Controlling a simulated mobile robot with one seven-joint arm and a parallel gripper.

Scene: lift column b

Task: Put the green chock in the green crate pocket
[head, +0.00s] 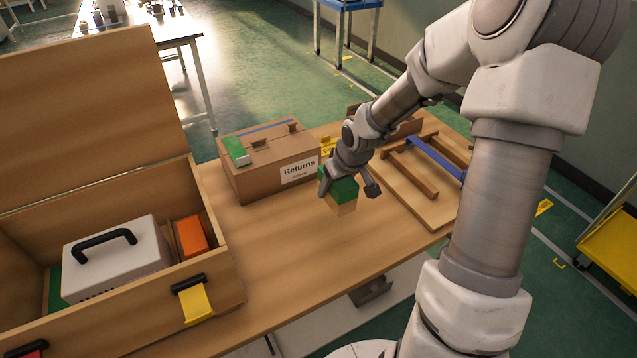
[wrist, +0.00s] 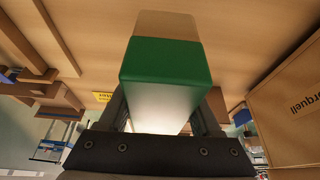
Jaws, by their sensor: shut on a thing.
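The green chock (head: 344,190) is a block with a green body and a pale wood-coloured end. My gripper (head: 347,186) is shut on it and holds it over the table, in front of the Returns box. The pale end points down. In the wrist view the chock (wrist: 165,62) fills the space between the fingers. The open wooden crate (head: 217,293) stands at the left, well apart from my gripper. A patch of green lining (head: 55,284) shows inside at its left end. A white case with a black handle (head: 115,258) hides much of the interior. An orange block (head: 191,237) sits at the right.
A cardboard Returns box (head: 262,178) stands behind the chock with a green-and-white item (head: 237,152) on top. A wooden rack with a blue bar (head: 434,158) lies to the right. The crate's raised lid (head: 85,115) stands at the back left. The table front (head: 285,275) is clear.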

